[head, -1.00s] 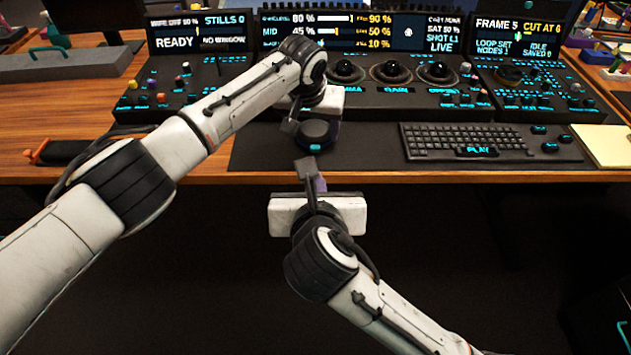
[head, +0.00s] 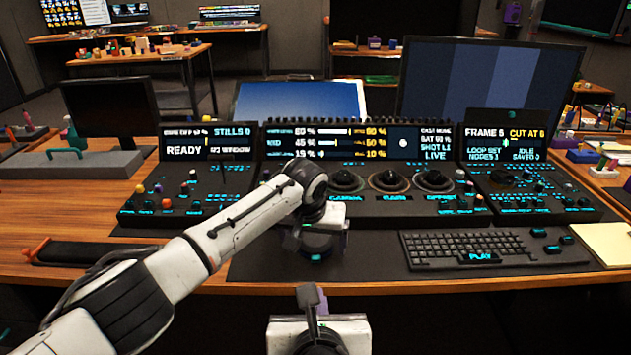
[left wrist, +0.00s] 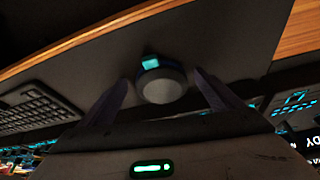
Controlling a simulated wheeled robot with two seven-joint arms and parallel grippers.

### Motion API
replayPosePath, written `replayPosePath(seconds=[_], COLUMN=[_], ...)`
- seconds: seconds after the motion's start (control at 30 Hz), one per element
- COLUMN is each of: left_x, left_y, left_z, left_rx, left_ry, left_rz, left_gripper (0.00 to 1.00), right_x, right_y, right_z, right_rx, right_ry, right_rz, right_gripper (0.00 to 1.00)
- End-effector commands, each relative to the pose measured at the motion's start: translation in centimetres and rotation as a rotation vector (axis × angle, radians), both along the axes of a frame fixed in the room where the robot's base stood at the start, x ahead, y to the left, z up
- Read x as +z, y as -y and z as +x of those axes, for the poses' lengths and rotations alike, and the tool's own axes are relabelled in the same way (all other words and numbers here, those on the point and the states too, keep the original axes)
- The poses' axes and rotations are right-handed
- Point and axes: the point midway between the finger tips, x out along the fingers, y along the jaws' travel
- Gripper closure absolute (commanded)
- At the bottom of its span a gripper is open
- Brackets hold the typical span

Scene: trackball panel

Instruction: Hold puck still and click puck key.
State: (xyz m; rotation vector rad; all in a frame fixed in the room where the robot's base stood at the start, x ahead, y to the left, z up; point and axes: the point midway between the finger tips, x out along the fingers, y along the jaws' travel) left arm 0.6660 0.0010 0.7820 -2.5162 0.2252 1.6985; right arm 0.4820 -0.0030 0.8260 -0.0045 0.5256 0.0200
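The puck (head: 318,246), dark and round, sits on the dark desk mat in front of the central panel. Its cyan-lit key (head: 316,257) faces the near edge. In the left wrist view the puck (left wrist: 162,86) has a grey top, with the lit key (left wrist: 150,62) beyond it. My left gripper (left wrist: 161,80) is open, a finger on each side of the puck with gaps showing.
The trackball panel (head: 385,205) stands behind the puck. A keyboard (head: 470,247) lies to the right, with a yellow notepad (head: 605,243) beyond. A dark pad with an orange end (head: 85,253) lies left. The mat between puck and keyboard is clear.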

Motion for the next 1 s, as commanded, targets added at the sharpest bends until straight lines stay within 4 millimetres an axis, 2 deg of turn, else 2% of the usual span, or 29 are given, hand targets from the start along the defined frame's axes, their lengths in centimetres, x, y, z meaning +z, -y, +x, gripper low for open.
replayPosePath(seconds=[0.37,0.53,0.8,1.0], left_x=[1.0,3.3,8.6,10.9], left_y=[-0.1,-0.3,-0.6,-0.8], left_z=[0.0,-0.9,-3.1,-4.1], left_rx=[-0.001,-0.002,-0.001,-0.001], left_ry=[0.008,0.010,0.009,0.006], left_rz=[-0.002,-0.001,-0.001,-0.001], left_gripper=[0.14,0.14,0.14,0.14], right_x=[0.1,0.1,0.0,0.0], right_y=[0.0,0.0,0.0,0.0], right_z=[0.0,0.0,0.0,0.0], right_rx=[0.000,0.000,0.000,0.000], right_ry=[0.000,0.000,0.000,0.000], right_rz=[0.000,0.000,0.000,0.000], right_gripper=[1.00,1.00,1.00,1.00])
